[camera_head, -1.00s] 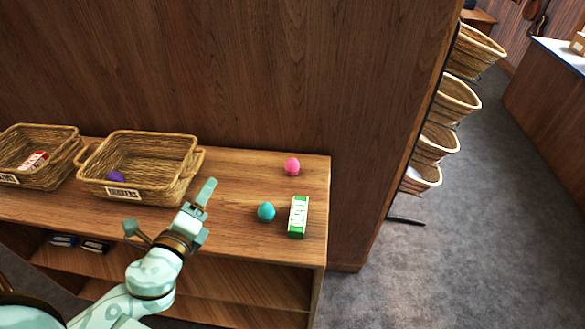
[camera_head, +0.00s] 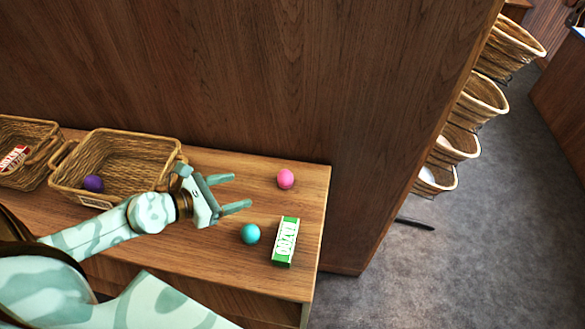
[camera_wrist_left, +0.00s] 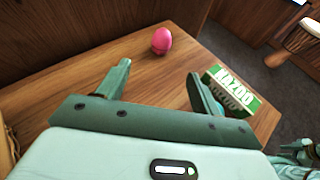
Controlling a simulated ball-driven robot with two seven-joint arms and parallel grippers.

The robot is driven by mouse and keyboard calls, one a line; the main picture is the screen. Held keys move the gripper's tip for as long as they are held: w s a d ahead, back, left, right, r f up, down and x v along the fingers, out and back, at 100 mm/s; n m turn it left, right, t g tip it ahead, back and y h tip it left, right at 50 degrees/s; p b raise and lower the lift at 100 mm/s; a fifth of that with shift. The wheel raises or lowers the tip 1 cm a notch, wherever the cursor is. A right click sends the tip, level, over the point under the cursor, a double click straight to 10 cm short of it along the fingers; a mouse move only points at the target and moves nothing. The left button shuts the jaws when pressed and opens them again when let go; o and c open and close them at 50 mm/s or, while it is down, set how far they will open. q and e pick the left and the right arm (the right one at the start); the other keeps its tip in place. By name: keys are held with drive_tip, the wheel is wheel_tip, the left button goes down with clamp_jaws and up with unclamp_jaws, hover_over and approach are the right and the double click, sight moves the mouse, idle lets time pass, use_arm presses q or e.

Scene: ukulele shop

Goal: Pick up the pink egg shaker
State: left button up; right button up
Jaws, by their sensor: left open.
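The pink egg shaker (camera_head: 285,179) sits on the wooden shelf top, toward the back right. My left gripper (camera_head: 242,193) is open and empty over the shelf, to the left of the pink egg, with its fingers pointing right toward it. In the left wrist view the pink egg (camera_wrist_left: 161,40) stands beyond the fingertips, ahead of the gap between the open fingers (camera_wrist_left: 160,82), and nothing touches it.
A teal egg (camera_head: 250,234) and a green-and-white kazoo box (camera_head: 285,242) lie nearer the front edge. The box (camera_wrist_left: 232,90) shows by the right finger. A wicker basket (camera_head: 160,141) holds a purple egg (camera_head: 93,184). A wooden panel (camera_head: 250,80) rises behind.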

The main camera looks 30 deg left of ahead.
use_arm(q)
approach(280, 179)
drive_tip(key=shift+w+f, duration=0.4)
drive_tip(key=shift+w, duration=0.2)
drive_tip(key=x, duration=0.5)
drive_tip(key=shift+f, duration=0.15)
drive_tip(key=shift+w+d+f+b, duration=0.15)
drive_tip(key=shift+w+d+b, duration=0.15)
drive_tip(key=shift+w, duration=0.1)
drive_tip(key=b+x, duration=0.1)
drive_tip(key=x, duration=0.3)
drive_tip(key=shift+w+d, duration=0.3)
drive_tip(key=shift+d, duration=0.05)
drive_tip(key=shift+s, duration=0.1)
drive_tip(key=shift+c, duration=0.7)
drive_tip(key=c, duration=0.9)
use_arm(e)
drive_tip(key=shift+s+f, duration=0.75)
drive_tip(key=shift+s, duration=0.15)
